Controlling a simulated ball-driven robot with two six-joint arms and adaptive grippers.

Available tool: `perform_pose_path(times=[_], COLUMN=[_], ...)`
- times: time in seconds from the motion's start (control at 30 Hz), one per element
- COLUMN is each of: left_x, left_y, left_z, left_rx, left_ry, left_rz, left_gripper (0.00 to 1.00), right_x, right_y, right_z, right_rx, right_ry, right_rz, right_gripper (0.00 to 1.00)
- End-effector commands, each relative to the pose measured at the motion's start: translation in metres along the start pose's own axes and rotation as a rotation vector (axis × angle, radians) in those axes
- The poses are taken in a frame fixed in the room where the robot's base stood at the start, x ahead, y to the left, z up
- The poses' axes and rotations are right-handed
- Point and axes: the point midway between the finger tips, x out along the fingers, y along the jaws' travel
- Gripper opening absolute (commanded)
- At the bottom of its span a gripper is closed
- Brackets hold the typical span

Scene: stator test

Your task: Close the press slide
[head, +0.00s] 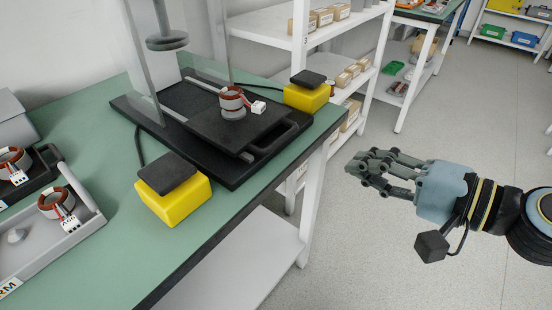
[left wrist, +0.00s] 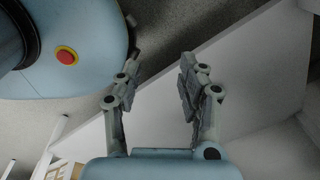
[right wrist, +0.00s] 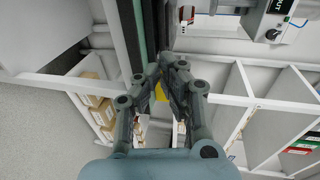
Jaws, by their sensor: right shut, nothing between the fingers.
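The press slide (head: 212,136) is a black plate with a handle (head: 274,139) on its front right side. It sits out on its rails, in front of the press plunger (head: 167,42). A stator (head: 232,99) with copper windings, red wires and a white connector stands on the slide. My right gripper (head: 352,166) is to the right of the table edge, apart from the handle. It is shut and empty, and its fingertips come together in the right wrist view (right wrist: 166,66). My left gripper (left wrist: 157,80) is open and empty in the left wrist view; it is outside the head view.
Two yellow boxes with black tops, one in front (head: 174,202) and one at the back right (head: 307,97), flank the press. Grey (head: 62,238) and black trays with stators lie at left. White shelves (head: 262,27) stand behind. Open floor (head: 440,110) lies at right.

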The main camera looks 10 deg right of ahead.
Motion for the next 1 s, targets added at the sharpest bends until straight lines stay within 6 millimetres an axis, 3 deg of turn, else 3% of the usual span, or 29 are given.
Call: perform_pose_path(times=[0.07, 0.27, 0.43, 0.7, 1.0], left_x=[0.005, 0.004, -0.002, -0.007, -0.01], left_y=[0.001, 0.003, 0.01, 0.006, 0.004], left_z=[0.001, -0.001, -0.006, -0.007, -0.007], left_rx=[0.0, -0.001, -0.005, -0.004, -0.003], left_ry=[-0.001, 0.002, 0.009, 0.011, 0.01], left_rz=[0.001, 0.003, 0.012, 0.008, 0.005], left_gripper=[0.4, 0.4, 0.4, 0.4, 0.4], right_x=[-0.005, -0.001, 0.029, 0.087, 0.124], right_y=[-0.017, -0.01, -0.012, -0.011, -0.009], right_z=[0.011, 0.015, 0.016, 0.019, 0.021], right_rx=[-0.008, -0.019, -0.016, -0.017, -0.02], right_ry=[-0.035, -0.044, -0.043, -0.045, -0.045], right_rz=[-0.031, -0.012, -0.015, -0.012, -0.007], right_gripper=[0.0, 0.0, 0.0, 0.0, 0.0])
